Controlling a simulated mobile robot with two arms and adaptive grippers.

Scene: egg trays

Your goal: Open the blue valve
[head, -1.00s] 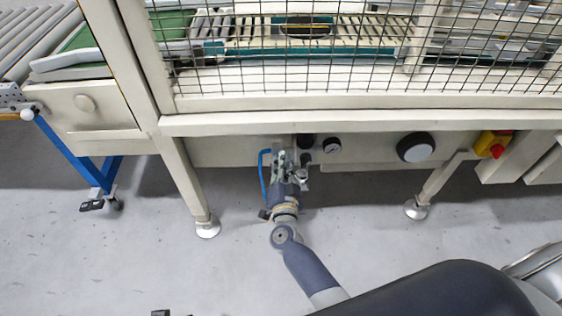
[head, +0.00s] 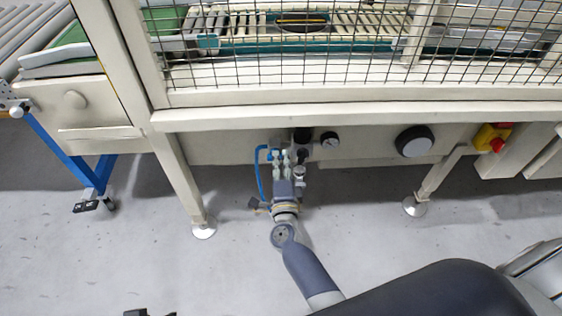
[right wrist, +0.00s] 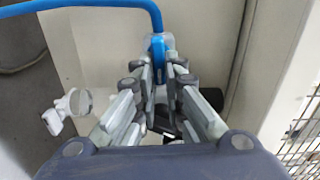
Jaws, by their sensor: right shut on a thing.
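The blue valve (right wrist: 158,48) shows in the right wrist view as a small blue piece at the lower end of a blue hose. My right gripper (right wrist: 160,60) has its fingertips closed on either side of it. In the head view my right gripper (head: 282,156) reaches up to the fittings under the machine's front beam, beside the blue hose (head: 260,180). Its fingers hide most of the valve there. A small dark piece at the bottom edge may be part of my left gripper (head: 148,313); its fingers cannot be made out.
A black regulator knob (head: 302,137), a gauge (head: 330,140), a large black-and-white dial (head: 414,141) and a red-yellow switch (head: 492,138) line the panel. A machine leg (head: 182,185) stands left of my right arm. The floor in front is clear.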

